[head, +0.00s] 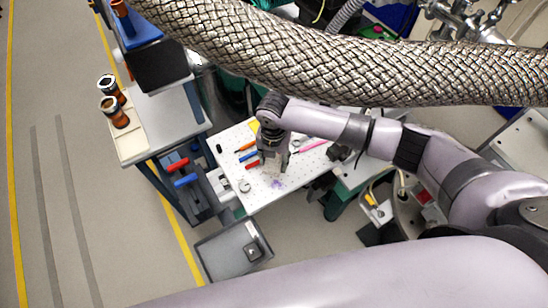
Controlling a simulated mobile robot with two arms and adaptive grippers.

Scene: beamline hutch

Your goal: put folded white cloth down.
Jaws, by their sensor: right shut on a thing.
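My right gripper (273,167) reaches in from the right and points down over a white perforated board (290,182). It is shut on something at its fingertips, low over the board. The folded white cloth is hard to make out there, white against white and mostly hidden by the fingers. I cannot tell whether it touches the board. My left gripper is not in view.
Pens and markers, including a pink one (309,146), lie around the gripper on the board. A small ring (244,186) is near its left edge. A thick braided hose (330,65) crosses above. Brown jars (114,112) stand on the left cart. The board's front part is mostly clear.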

